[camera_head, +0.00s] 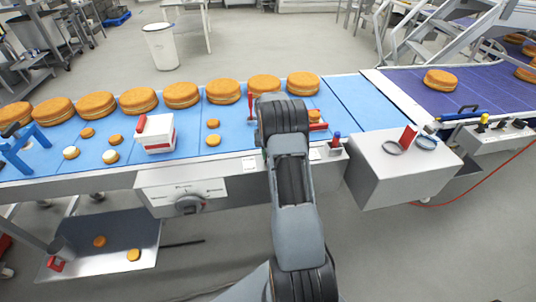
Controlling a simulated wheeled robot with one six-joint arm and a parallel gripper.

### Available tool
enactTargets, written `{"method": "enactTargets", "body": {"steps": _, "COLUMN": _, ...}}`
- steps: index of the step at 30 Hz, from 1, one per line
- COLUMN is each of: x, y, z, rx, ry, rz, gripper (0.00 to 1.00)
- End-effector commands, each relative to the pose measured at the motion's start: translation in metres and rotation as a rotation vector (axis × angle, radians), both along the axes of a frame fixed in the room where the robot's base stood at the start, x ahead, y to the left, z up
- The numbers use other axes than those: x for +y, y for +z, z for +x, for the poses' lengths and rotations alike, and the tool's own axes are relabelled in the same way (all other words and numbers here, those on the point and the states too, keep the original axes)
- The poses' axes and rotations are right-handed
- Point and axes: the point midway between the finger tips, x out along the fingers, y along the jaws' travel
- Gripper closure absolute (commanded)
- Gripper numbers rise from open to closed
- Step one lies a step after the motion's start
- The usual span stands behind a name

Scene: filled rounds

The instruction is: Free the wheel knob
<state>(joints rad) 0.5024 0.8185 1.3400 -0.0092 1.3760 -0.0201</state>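A dark round knob (189,205) sits on the grey control panel (155,200) on the front of the conveyor. The panel has white labels around the knob. I cannot tell whether anything blocks the knob. My arm stands right of the panel and reaches up over the conveyor's front edge. My gripper is hidden behind my own arm links, so its fingers and anything in them do not show.
Large round cakes (181,95) line the far side of the blue belt (350,100). Smaller rounds and a white-and-red box (155,133) lie nearer. A grey box (402,168) with rings on top stands to the right. A tray (130,232) with rounds is below left.

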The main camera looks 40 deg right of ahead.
Motion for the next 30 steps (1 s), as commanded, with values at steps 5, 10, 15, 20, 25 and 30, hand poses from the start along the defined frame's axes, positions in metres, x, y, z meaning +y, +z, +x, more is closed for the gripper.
{"method": "enactTargets", "body": {"steps": 5, "x": 0.0004, "y": -0.0005, "z": 0.0001, "rx": 0.000, "ry": 0.035, "rz": 0.000, "gripper": 1.00}}
{"method": "enactTargets", "body": {"steps": 10, "x": 0.0005, "y": -0.0005, "z": 0.0001, "rx": 0.000, "ry": 0.047, "rz": 0.000, "gripper": 1.00}}
{"method": "enactTargets", "body": {"steps": 15, "x": 0.0005, "y": -0.0005, "z": 0.0001, "rx": 0.000, "ry": 0.049, "rz": 0.000, "gripper": 1.00}}
{"method": "enactTargets", "body": {"steps": 20, "x": 0.0006, "y": -0.0004, "z": 0.0000, "rx": 0.001, "ry": 0.049, "rz": 0.000, "gripper": 0.77}}
{"method": "enactTargets", "body": {"steps": 25, "x": 0.0003, "y": -0.0004, "z": 0.0000, "rx": 0.000, "ry": 0.047, "rz": 0.000, "gripper": 0.61}}
{"method": "enactTargets", "body": {"steps": 30, "x": 0.0002, "y": -0.0003, "z": 0.0000, "rx": 0.000, "ry": 0.044, "rz": 0.000, "gripper": 0.53}}
